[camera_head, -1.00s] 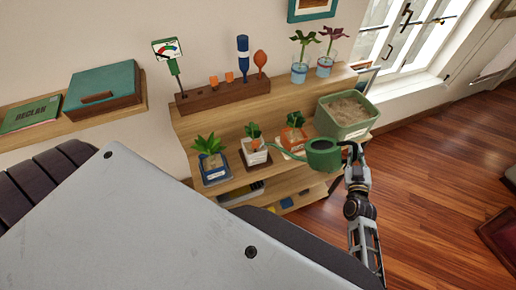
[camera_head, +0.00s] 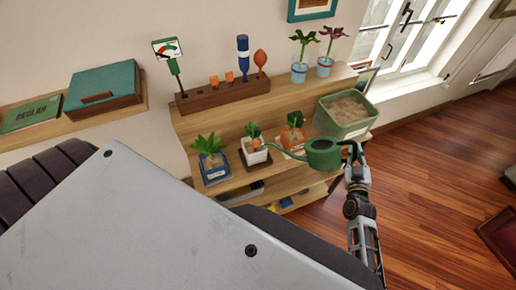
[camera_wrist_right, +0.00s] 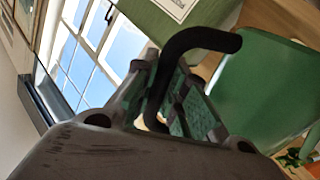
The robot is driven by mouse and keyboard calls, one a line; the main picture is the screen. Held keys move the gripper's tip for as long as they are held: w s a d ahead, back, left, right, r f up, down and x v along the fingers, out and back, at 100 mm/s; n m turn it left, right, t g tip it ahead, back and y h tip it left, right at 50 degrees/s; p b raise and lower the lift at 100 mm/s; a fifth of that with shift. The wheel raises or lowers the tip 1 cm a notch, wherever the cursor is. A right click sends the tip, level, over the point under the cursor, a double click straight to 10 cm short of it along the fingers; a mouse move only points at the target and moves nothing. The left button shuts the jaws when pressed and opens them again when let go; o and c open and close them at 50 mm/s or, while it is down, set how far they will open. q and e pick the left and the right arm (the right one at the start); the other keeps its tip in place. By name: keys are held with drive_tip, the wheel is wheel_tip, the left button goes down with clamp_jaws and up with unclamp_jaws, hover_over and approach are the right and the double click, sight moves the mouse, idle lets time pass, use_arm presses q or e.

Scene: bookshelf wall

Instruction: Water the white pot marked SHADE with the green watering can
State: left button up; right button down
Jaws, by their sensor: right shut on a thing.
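The green watering can (camera_head: 323,154) is in the air in front of the shelf, roughly level, its spout pointing left. My right gripper (camera_head: 351,150) is shut on its dark handle. In the right wrist view the curved black handle (camera_wrist_right: 198,42) passes between the fingers, and the green can body (camera_wrist_right: 262,88) is beside them. The white pot (camera_head: 254,154) stands on the lower shelf tier with a leafy plant in it. Its marking is too small to read. The spout tip is over or close to its right rim; exact height is unclear. My left gripper is not in view.
A blue pot (camera_head: 213,172) stands left of the white pot and an orange pot (camera_head: 293,139) right of it. A large green planter (camera_head: 344,116) is behind the can.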

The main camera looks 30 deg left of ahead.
drive_tip(key=shift+r+p, duration=0.3)
drive_tip(key=shift+r, duration=0.1)
drive_tip(key=shift+f, duration=0.1)
idle(0.3)
drive_tip(key=shift+a+f+m+b, duration=0.1)
drive_tip(key=shift+f+m+b, duration=0.6)
drive_tip(key=shift+f+b, duration=0.8)
drive_tip(key=shift+f+m+b, duration=0.7)
drive_tip(key=shift+f+b, duration=0.4)
drive_tip(key=shift+f, duration=0.7)
drive_tip(key=shift+r, duration=0.1)
drive_tip(key=w+d+r+p, duration=0.2)
drive_tip(key=d+r, duration=0.2)
drive_tip(key=d, duration=0.3)
drive_tip(key=shift+w+d, duration=0.2)
drive_tip(key=shift+w, duration=0.1)
